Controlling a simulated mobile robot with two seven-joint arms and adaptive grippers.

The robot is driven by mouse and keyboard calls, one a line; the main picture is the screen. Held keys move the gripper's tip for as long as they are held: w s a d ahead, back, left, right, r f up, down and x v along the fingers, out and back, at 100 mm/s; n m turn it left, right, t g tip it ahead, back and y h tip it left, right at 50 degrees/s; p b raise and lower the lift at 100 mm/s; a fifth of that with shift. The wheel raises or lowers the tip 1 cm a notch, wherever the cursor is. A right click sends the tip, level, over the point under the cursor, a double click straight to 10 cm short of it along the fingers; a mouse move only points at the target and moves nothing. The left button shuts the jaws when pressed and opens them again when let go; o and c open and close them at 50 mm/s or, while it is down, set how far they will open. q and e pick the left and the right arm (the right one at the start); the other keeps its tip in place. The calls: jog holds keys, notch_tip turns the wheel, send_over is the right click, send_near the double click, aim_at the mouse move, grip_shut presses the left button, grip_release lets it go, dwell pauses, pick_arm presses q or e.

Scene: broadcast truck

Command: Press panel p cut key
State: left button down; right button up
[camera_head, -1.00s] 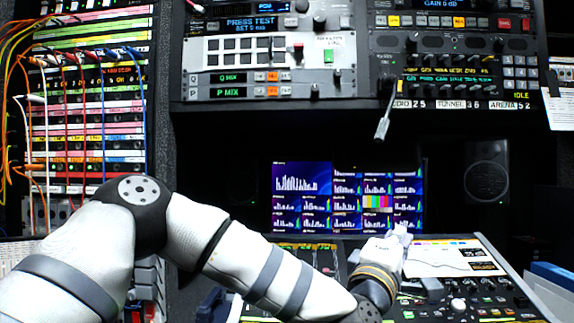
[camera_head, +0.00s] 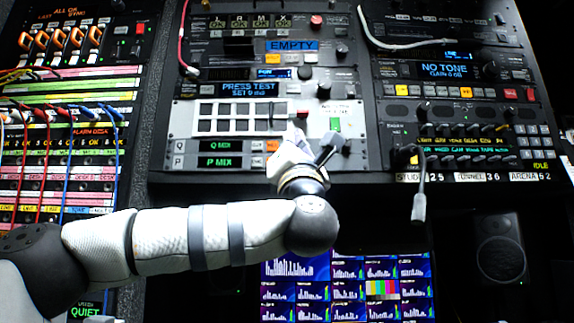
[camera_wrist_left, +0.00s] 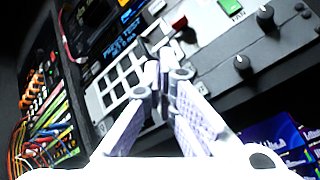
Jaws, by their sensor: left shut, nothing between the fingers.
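Panel P (camera_head: 218,162) is the lower strip of the grey unit, with a green "P MIX" display and a letter P at its left. Panel Q (camera_head: 217,146) is the matching strip just above it. A pale key (camera_head: 255,160) shows right of the P display; the keys further right are hidden behind my left gripper. My left gripper (camera_head: 296,138) is shut and empty, in front of the right part of these strips. In the left wrist view its closed fingers (camera_wrist_left: 166,78) point at the grey unit and cover part of it. Contact cannot be told. My right gripper is not in view.
A grid of white-framed keys (camera_head: 240,117) and a green button (camera_head: 336,125) sit above the strips. Small knobs stand close to the gripper in the left wrist view (camera_wrist_left: 241,62). A grey gooseneck microphone (camera_head: 419,207) hangs at the right. Patch cables (camera_head: 70,125) cross the left rack.

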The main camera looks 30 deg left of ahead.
pick_arm(q)
jog(key=shift+d, duration=0.15)
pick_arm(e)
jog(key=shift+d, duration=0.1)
pick_arm(q)
jog(key=w+a+b, duration=0.2)
jog(key=w+a, duration=0.2)
jog(key=w, duration=0.3)
jog(key=shift+w+a, duration=0.25)
jog(key=shift+a, duration=0.05)
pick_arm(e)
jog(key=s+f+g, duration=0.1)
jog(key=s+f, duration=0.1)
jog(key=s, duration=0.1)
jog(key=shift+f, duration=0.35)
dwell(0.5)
pick_arm(q)
jog(key=shift+w+a, duration=0.25)
jog(key=shift+w, duration=0.15)
